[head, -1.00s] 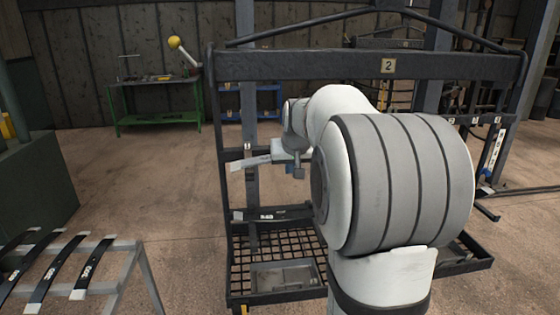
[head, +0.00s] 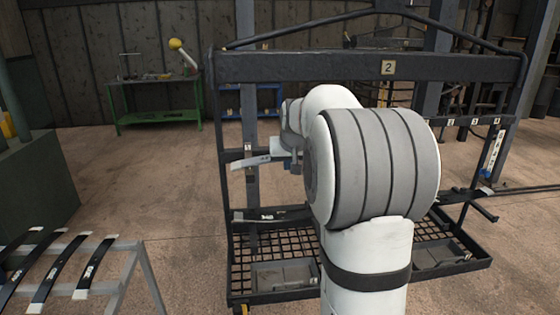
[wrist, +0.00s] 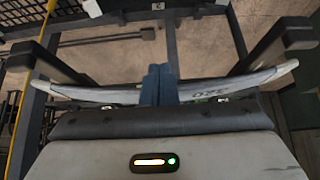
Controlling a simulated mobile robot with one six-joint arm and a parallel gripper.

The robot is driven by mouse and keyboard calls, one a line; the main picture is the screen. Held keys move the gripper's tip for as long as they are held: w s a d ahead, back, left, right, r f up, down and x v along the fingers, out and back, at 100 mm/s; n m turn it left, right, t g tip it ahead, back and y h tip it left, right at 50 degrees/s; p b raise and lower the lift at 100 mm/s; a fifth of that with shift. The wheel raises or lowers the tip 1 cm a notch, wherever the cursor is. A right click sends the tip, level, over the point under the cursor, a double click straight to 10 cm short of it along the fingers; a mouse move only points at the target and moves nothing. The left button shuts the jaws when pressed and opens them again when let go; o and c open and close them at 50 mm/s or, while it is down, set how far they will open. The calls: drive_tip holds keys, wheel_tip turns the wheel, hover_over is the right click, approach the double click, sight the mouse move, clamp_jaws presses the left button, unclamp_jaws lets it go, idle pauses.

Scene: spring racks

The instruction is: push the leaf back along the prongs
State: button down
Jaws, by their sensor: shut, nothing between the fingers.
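The leaf (wrist: 225,88) is a pale grey, slightly curved strip with dark digits, lying across two dark prongs in the wrist view. One prong (wrist: 62,68) is at left, the other (wrist: 265,50) at right. My gripper (wrist: 159,72) is shut and empty, its blue fingers crossing the leaf near its middle. I cannot tell whether they touch it.
The black rack (head: 330,66) bears a number 2 plate. Below are a mesh floor with grey trays (head: 285,275) and another dark leaf (head: 270,215). A stand (head: 140,275) with several dark leaves is at lower left. A green bench (head: 155,85) stands far back. Open floor lies between.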

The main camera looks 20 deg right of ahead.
drive_tip(key=w, duration=0.1)
drive_tip(key=w+d+p, duration=0.1)
drive_tip(key=w, duration=0.1)
drive_tip(key=w+p, duration=0.1)
drive_tip(key=w, duration=0.1)
drive_tip(key=shift+w+d+f, duration=0.1)
drive_tip(key=shift+w+d, duration=0.05)
drive_tip(key=shift+d, duration=0.1)
drive_tip(key=s+b, duration=0.1)
drive_tip(key=s, duration=0.1)
drive_tip(key=s+a+b, duration=0.1)
drive_tip(key=s, duration=0.1)
idle(1.8)
drive_tip(key=shift+s+a, duration=0.1)
drive_tip(key=shift+a, duration=0.05)
